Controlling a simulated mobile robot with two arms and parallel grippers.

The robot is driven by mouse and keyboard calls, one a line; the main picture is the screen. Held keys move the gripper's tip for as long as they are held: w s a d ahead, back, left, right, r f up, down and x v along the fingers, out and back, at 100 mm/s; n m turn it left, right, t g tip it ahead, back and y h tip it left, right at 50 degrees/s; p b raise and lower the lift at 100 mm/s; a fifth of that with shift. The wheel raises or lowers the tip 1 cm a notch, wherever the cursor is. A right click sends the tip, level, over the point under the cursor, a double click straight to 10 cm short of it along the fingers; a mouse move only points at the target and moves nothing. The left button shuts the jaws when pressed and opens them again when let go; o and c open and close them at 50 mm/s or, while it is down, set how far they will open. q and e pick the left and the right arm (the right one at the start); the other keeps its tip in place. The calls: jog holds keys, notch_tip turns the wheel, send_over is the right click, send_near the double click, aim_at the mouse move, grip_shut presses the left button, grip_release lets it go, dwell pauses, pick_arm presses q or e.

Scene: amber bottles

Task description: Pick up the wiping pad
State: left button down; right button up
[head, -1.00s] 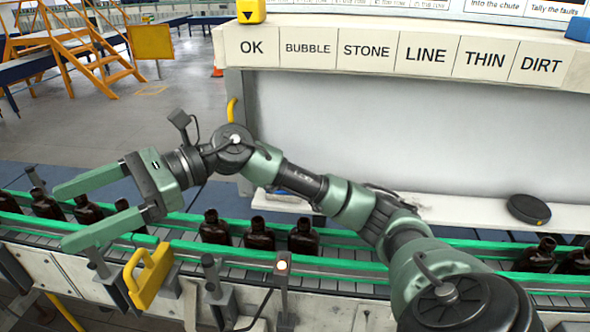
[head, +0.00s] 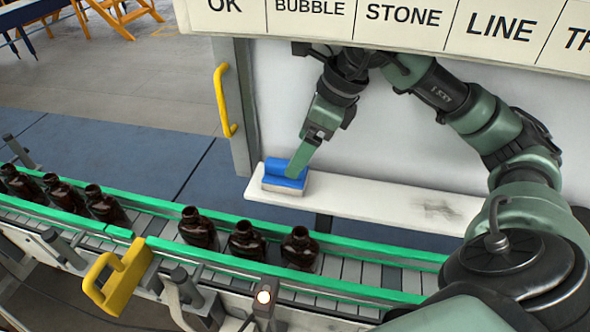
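The wiping pad (head: 283,183) has a blue top and a pale base. It rests on the left end of the white shelf (head: 375,200), under the sign board. My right gripper (head: 300,165) points down at the pad from above, with a green finger overlapping its blue top. I see the fingers nearly edge-on, so the far finger is hidden. I cannot tell whether they are closed on the pad. The pad appears to sit on the shelf. My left gripper is not in view.
Several amber bottles (head: 245,241) stand on the green-railed conveyor (head: 345,270) in front of the shelf. A yellow handle (head: 224,100) is on the panel edge left of the pad. Another yellow handle (head: 120,275) stands at the conveyor's near side. The shelf right of the pad is clear.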

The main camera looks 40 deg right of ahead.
aim_at(288, 162)
jog(key=p+x, duration=0.1)
jog(key=x, duration=0.3)
jog(key=p+x, duration=0.1)
jog(key=x, duration=0.1)
jog(key=shift+w+a+f+p, duration=0.2)
jog(key=shift+w+a+p, duration=0.1)
jog(key=shift+a+p, duration=0.05)
jog(key=shift+w+f, duration=0.15)
jog(key=shift+f, duration=0.15)
jog(key=c, duration=1.6)
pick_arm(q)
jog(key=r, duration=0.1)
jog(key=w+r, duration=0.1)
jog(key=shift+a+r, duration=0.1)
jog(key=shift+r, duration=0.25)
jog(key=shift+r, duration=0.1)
pick_arm(e)
jog(key=shift+r, duration=0.25)
